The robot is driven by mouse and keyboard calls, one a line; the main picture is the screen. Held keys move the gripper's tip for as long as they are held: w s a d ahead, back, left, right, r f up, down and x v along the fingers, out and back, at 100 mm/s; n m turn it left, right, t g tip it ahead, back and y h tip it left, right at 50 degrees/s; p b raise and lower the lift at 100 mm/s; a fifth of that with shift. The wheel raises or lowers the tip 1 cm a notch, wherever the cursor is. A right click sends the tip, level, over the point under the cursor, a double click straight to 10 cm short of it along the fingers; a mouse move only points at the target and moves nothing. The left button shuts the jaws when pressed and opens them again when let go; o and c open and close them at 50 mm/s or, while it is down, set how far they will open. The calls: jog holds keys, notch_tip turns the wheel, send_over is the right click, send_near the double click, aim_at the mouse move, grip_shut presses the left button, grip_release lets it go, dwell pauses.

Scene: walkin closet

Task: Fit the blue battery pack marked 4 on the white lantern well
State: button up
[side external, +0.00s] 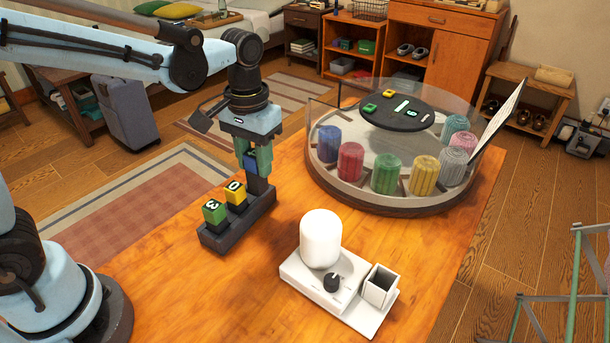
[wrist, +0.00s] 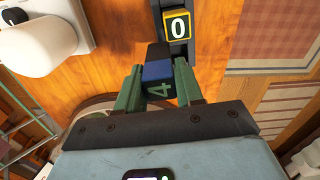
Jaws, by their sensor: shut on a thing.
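My gripper (side external: 254,165) is shut on the blue battery pack marked 4 (wrist: 160,82), with one green finger on each side of it. In the side view the pack (side external: 250,158) is mostly hidden between the fingers. A dark part extends below it at the far end of the dark rack (side external: 225,232); I cannot tell whether it is clear of its slot. The white lantern (side external: 320,240) stands on a white base at the table's front. The open square well (side external: 380,286) is on the base's right side. The lantern also shows in the wrist view (wrist: 42,45).
A green pack marked 3 (side external: 214,212) and a yellow pack marked 0 (side external: 236,193) sit in the rack. A round clear-walled carousel (side external: 345,192) with several coloured ribbed cylinders stands behind the lantern. Bare table (side external: 225,290) lies between rack and lantern.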

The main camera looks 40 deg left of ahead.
jog(key=s+d+r, duration=0.4)
jog(key=d+r, duration=0.3)
jog(key=r, duration=0.3)
jog(key=w+d, duration=0.3)
jog(key=d, duration=0.6)
jog(key=d+m, duration=0.1)
jog(key=d, duration=1.1)
notch_tip(320, 180, down, 10)
jog(key=shift+s, duration=0.4)
jog(key=shift+a+f, duration=0.1)
jog(key=shift+f, duration=0.25)
jog(key=shift+f, duration=0.35)
jog(key=shift+f, duration=0.55)
dwell(0.5)
